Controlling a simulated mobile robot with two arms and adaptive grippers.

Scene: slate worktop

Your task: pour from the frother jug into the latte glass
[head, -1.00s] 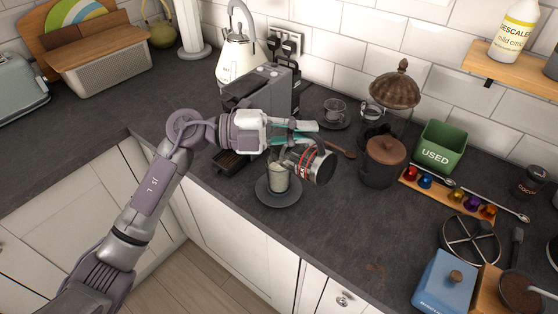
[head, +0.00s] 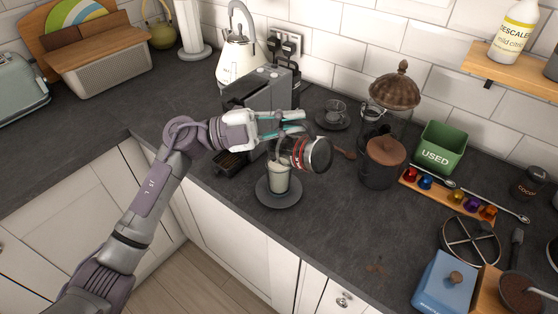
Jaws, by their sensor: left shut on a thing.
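My left gripper (head: 272,128) is shut on the frother jug (head: 303,153), a dark metal jug with a red band. The jug is tilted onto its side, above and slightly right of the latte glass. The latte glass (head: 278,179) stands upright on a dark round saucer (head: 279,199) and looks pale and milky inside. The jug's near end overlaps the top of the glass in the head view. I cannot see a stream clearly. My right gripper is not in view.
A grey coffee machine (head: 262,88) stands just behind. A small glass cup on a saucer (head: 333,119), a dark jar with a wooden lid (head: 383,165) and a capsule rack (head: 455,199) stand to the right.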

